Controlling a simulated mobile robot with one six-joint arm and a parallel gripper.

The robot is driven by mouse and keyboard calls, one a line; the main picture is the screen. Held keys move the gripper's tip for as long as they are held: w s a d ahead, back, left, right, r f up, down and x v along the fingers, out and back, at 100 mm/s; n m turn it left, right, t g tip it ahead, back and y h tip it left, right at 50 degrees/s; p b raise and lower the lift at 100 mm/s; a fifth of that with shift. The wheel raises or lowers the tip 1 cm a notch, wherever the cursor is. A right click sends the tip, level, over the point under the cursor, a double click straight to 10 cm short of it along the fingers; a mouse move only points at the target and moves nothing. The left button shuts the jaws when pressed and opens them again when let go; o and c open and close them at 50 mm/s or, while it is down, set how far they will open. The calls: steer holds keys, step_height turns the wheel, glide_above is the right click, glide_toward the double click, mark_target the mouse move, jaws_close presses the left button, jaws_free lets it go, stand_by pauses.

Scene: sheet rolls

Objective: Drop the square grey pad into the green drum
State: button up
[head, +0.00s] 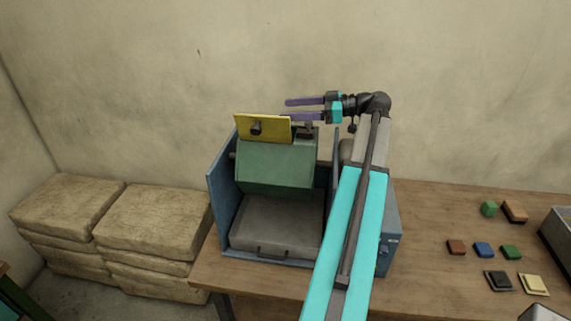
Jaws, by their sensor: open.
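The green drum (277,168) is a many-sided drum held between the blue side walls of a machine. A yellow flap (263,128) with a dark knob stands at its top. A small dark piece (305,131) shows at the drum's upper right edge; I cannot tell what it is. A square dark grey pad (498,281) lies on the table at the right, well away from my gripper. My gripper (286,109) has purple fingers pointing left, apart and with nothing seen between them, above and behind the drum's top. The drum's inside is hidden.
A grey tray (275,226) with a handle sits below the drum in the blue housing (222,190). Several coloured blocks and a cream pad (534,285) lie on the wooden table (440,215). A metal bin (558,235) stands at the right edge. Stacked sacks (155,219) are at left.

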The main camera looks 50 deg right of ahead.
steer(key=b+v, duration=0.3)
steer(key=v, duration=0.6)
steer(key=shift+s+d+b, duration=0.25)
steer(key=shift+s+b, duration=0.05)
steer(key=shift+b, duration=0.1)
stand_by(0.4)
